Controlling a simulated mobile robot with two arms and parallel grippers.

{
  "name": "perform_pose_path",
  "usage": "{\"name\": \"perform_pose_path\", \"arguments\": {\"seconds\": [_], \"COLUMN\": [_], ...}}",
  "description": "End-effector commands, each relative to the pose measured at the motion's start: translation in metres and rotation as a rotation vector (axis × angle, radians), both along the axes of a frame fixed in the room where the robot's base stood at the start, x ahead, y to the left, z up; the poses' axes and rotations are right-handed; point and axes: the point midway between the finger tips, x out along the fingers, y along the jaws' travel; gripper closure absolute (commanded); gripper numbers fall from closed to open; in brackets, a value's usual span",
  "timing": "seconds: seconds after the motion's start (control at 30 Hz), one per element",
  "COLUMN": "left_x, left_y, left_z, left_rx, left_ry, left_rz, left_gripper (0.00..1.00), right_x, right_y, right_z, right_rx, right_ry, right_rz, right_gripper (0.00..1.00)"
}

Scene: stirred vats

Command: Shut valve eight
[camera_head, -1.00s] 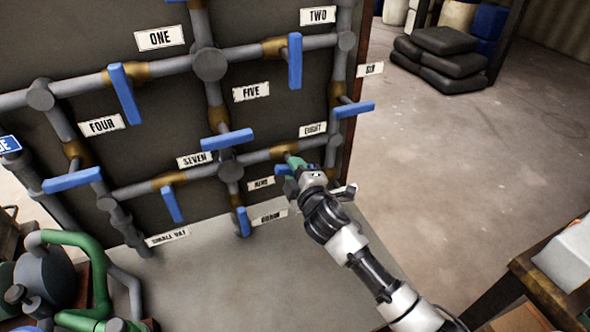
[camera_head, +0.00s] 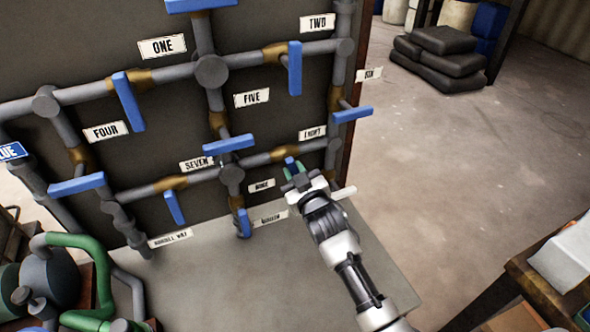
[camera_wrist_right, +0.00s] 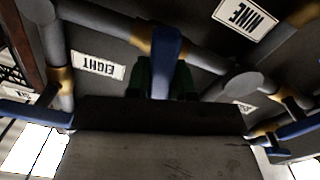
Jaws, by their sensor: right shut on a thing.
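Valve eight has a blue lever (camera_wrist_right: 166,48) on a brass body (camera_head: 285,153), on the pipe below the EIGHT label (camera_head: 312,133). The label also shows upside down in the right wrist view (camera_wrist_right: 98,65). My right gripper (camera_head: 293,165) is at this valve, its green fingertips by the lever. In the right wrist view my right gripper (camera_wrist_right: 164,80) is shut on the lever, one green finger on each side. There the lever lies across the pipe. In the head view my gripper hides most of it. My left gripper is out of view.
A green-piped machine (camera_head: 90,270) stands at lower left. The floor (camera_head: 450,150) at right is open.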

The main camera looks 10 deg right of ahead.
Motion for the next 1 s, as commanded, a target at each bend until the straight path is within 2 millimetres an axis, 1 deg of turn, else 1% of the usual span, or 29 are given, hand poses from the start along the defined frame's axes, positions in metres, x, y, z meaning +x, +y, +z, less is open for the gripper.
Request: {"name": "perform_pose_path", "arguments": {"seconds": [0.2,0.4,0.63,1.0], "left_x": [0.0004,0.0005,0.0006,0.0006], "left_y": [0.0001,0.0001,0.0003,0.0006], "left_z": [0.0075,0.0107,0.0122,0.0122], "left_rx": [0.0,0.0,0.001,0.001], "left_ry": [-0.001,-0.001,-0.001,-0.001], "left_rz": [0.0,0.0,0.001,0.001], "left_gripper": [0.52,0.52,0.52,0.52], "right_x": [-0.0001,-0.0002,-0.0003,-0.0003], "right_y": [0.0002,0.0002,-0.0001,0.0001], "right_z": [-0.0001,-0.0008,-0.0012,-0.0015], "right_rx": [0.156,0.25,0.301,0.314], "right_ry": [0.033,0.053,0.062,0.064], "right_rz": [-0.001,0.0,-0.001,0.0], "right_gripper": [1.0,1.0,1.0,1.0]}}
